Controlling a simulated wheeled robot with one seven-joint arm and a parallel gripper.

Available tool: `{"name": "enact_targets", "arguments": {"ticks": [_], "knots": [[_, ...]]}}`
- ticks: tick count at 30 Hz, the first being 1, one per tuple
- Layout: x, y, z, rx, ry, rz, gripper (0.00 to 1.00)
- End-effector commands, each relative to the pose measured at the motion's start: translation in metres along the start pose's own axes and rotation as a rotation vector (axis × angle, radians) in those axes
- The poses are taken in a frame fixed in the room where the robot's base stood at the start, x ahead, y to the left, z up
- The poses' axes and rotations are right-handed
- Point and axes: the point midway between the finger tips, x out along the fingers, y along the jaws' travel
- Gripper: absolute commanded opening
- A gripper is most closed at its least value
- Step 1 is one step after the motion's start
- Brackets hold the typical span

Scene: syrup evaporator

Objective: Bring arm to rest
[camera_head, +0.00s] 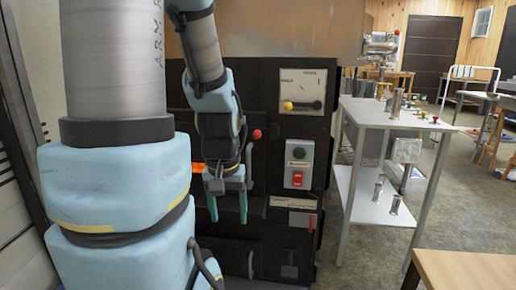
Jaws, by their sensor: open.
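My gripper (228,206) hangs fingers down in front of the black evaporator front (268,150), left of the switch box. Its two teal fingers are apart with nothing between them. My arm comes down from the top of the view, and its large blue and grey links fill the left side. They hide the left part of the evaporator front. I cannot tell whether the gripper touches the front or a handle behind it.
A white two-shelf table (385,115) with metal cups stands to the right. A wooden tabletop (470,272) is at lower right. Floor between them is open.

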Motion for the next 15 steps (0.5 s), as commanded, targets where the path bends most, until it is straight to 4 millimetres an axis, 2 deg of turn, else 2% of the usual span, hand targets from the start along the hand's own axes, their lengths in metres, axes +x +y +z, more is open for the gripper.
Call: {"name": "enact_targets", "arguments": {"ticks": [1,6,10,15], "knots": [[-0.033,0.0,-0.005,0.0,0.001,0.0,0.7],[-0.086,0.001,-0.012,-0.001,0.001,0.0,0.7],[-0.118,0.001,-0.017,-0.001,0.001,0.0,0.7],[-0.142,0.001,-0.02,-0.001,0.001,0.0,0.7]]}}
